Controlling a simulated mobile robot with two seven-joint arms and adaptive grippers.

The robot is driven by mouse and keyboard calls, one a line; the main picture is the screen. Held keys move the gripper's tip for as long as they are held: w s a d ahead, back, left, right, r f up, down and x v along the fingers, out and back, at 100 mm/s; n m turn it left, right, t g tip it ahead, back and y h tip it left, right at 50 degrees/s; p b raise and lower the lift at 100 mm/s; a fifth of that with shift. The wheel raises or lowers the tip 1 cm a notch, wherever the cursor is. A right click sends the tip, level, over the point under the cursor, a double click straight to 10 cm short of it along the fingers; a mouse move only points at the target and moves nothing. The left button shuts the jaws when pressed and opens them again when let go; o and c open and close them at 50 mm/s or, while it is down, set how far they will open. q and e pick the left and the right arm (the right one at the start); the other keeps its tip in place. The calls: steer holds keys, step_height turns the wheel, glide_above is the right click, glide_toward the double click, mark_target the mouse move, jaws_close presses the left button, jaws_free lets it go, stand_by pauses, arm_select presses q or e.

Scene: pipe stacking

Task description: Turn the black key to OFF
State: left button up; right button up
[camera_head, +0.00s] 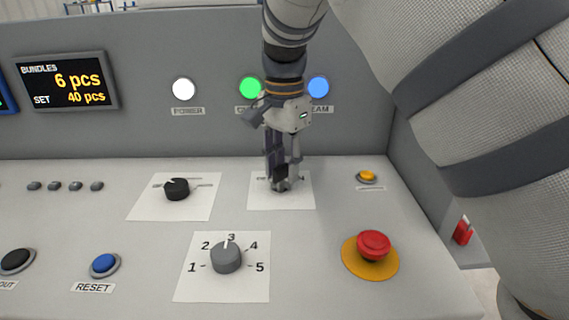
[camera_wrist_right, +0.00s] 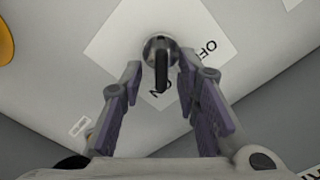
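The black key (camera_wrist_right: 162,72) stands in a round metal lock on a white label plate (camera_wrist_right: 118,45). In the right wrist view its bar reaches from the lock down toward the partly hidden "ON" lettering. The "OFF" lettering (camera_wrist_right: 209,47) is at upper right of the key. My right gripper (camera_wrist_right: 160,66) is open, with one finger on each side of the key and gaps visible. In the head view my right gripper (camera_head: 281,186) points down over the plate (camera_head: 301,201) and hides most of the key and lettering. My left gripper is not in view.
A black selector (camera_head: 177,190) is left of the gripper. A grey numbered knob (camera_head: 226,257) and a red mushroom button (camera_head: 373,245) are nearer the front. A small yellow button (camera_head: 367,176) is to the right. The upright panel with lamps (camera_head: 183,89) rises behind.

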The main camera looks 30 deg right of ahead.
steer(key=shift+w, duration=0.1)
jaws_close()
steer(key=shift+n, duration=0.4)
steer(key=shift+n+p, duration=0.3)
steer(key=shift+n, duration=0.8)
steer(key=n, duration=0.4)
steer(key=shift+w+a+n, duration=0.15)
steer(key=shift+w+n, duration=0.05)
steer(key=shift+n, duration=0.1)
steer(key=n, duration=0.5)
steer(key=shift+w+a, duration=0.1)
steer(key=shift+a, duration=0.1)
steer(key=n, duration=0.5)
steer(key=shift+a, duration=0.2)
steer(key=shift+f+n, duration=0.1)
steer(key=shift+n, duration=0.3)
jaws_free()
